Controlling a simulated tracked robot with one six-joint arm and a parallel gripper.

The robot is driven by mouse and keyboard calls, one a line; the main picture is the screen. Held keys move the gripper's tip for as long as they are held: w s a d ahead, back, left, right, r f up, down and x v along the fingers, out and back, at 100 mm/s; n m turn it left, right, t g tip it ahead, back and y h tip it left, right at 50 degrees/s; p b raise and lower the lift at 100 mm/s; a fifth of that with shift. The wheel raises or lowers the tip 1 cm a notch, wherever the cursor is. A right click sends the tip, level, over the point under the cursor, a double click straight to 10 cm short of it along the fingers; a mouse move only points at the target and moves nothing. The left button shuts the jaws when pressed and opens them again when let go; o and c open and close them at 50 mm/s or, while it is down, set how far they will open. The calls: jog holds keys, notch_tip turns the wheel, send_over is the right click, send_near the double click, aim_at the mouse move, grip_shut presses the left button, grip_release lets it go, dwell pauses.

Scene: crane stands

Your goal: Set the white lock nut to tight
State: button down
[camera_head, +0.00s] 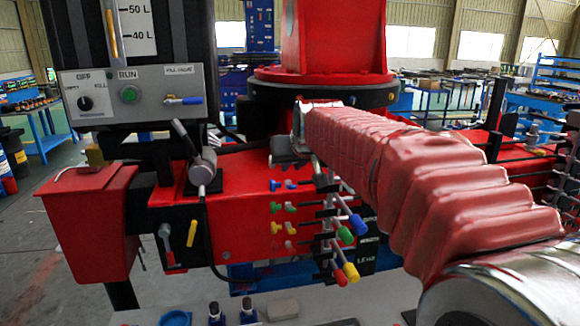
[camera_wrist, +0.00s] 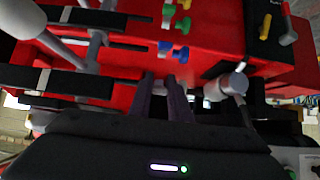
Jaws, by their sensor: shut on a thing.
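My gripper (camera_wrist: 162,78) is shut with its two dark fingers close together, at the red valve panel (camera_wrist: 110,65). The fingertips sit in line with the column of coloured nuts, just beyond the blue pair (camera_wrist: 172,51). I cannot make out the white lock nut itself; the fingers hide that spot. In the head view my gripper (camera_head: 290,155) covers the top of the column, right above the blue nuts (camera_head: 283,185). Green nuts (camera_head: 283,207) and yellow nuts (camera_head: 283,229) are below. How far the white nut is turned does not show.
A grey-white joystick (camera_head: 203,170) stands left of my gripper and shows close to the fingers in the wrist view (camera_wrist: 230,85). Levers with blue (camera_head: 356,223), green (camera_head: 345,235) and yellow (camera_head: 351,272) knobs stick out under my arm. A red box (camera_head: 88,215) is at the left.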

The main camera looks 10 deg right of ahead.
dwell(0.4)
jog(key=c, duration=1.6)
grip_release()
jog(key=shift+c, duration=0.2)
jog(key=shift+r, duration=0.1)
jog(key=v, duration=1.3)
jog(key=shift+s, duration=0.3)
jog(key=shift+r, duration=0.1)
